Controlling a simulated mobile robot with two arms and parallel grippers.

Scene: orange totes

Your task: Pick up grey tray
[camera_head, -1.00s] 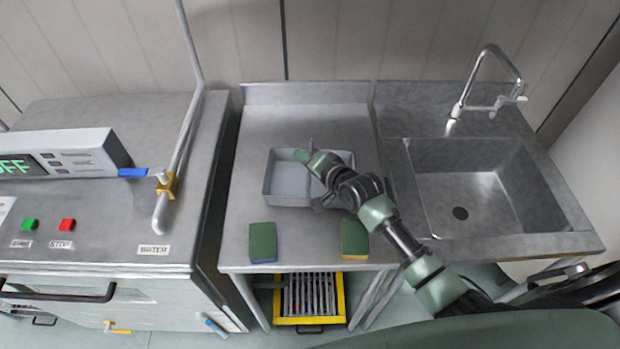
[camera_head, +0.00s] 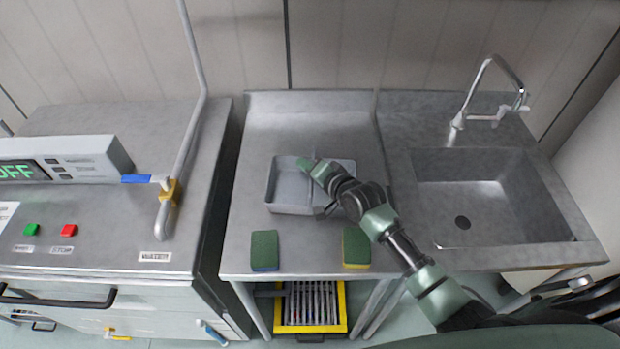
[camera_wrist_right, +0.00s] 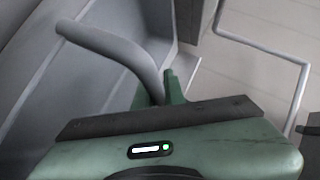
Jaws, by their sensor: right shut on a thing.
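The grey tray (camera_head: 288,192) is a shallow rectangular box on the steel table, left of the sink. It looks level, and I see no clear gap under it. My right gripper (camera_head: 314,171) reaches over it from the lower right and is shut on a part near its middle. The gripper and wrist hide much of the tray's right half. In the right wrist view, a grey curved bar (camera_wrist_right: 118,46) runs to the green gripper (camera_wrist_right: 168,90), with grey tray walls behind. My left gripper is not in view.
Two green sponges, one at left (camera_head: 264,249) and one at right (camera_head: 356,247), lie near the front edge of the table (camera_head: 310,120). A sink (camera_head: 490,190) with a tap is to the right. A machine (camera_head: 100,230) with buttons and an upright pipe stands left.

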